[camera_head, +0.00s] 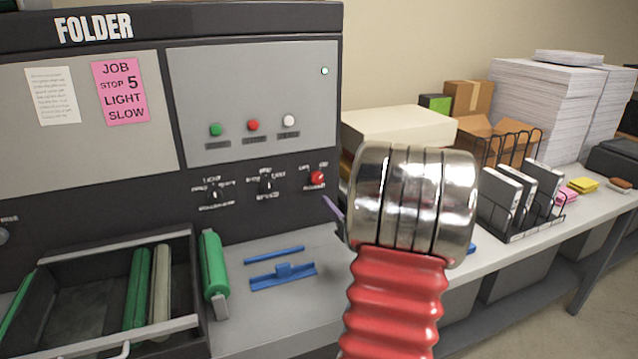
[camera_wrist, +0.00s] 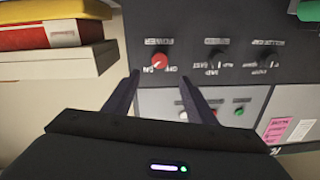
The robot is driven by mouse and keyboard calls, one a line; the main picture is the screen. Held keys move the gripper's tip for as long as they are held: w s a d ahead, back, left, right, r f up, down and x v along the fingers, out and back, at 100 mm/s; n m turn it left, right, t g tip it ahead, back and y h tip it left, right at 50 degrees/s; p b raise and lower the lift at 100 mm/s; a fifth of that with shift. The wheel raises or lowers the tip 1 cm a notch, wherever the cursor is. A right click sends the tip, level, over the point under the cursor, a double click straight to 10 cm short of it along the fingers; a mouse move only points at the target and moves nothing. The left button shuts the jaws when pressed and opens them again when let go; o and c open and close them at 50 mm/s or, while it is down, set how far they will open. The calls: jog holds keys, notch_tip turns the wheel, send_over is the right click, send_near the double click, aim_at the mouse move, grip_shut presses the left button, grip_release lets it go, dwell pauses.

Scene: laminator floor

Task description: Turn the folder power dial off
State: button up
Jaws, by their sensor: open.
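The folder (camera_head: 95,28) is a dark machine with grey panels. Its red power dial (camera_head: 317,177) sits at the right end of the lower knob row, just left of my arm. In the wrist view, which is upside down, the red dial (camera_wrist: 159,61) lies beyond and between my fingertips, with a label above and below it. My gripper (camera_wrist: 162,78) is open and empty, apart from the dial. In the head view, one finger (camera_head: 333,207) shows beside my arm, which hides the rest. The dial's pointer direction is too small to read surely.
Two black knobs (camera_head: 213,194) (camera_head: 266,184) are left of the dial. Stacked boxes (camera_head: 400,122) stand close on the right. Blue parts (camera_head: 283,277) lie on the bench.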

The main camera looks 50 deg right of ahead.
aim_at(318, 180)
jog(key=x, duration=1.3)
jog(key=shift+w+d, duration=0.25)
jog(key=shift+w, duration=0.05)
jog(key=shift+c, duration=0.4)
jog(key=c, duration=0.9)
jog(key=shift+a, duration=0.2)
jog(key=shift+c, duration=0.3)
jog(key=shift+d, duration=0.1)
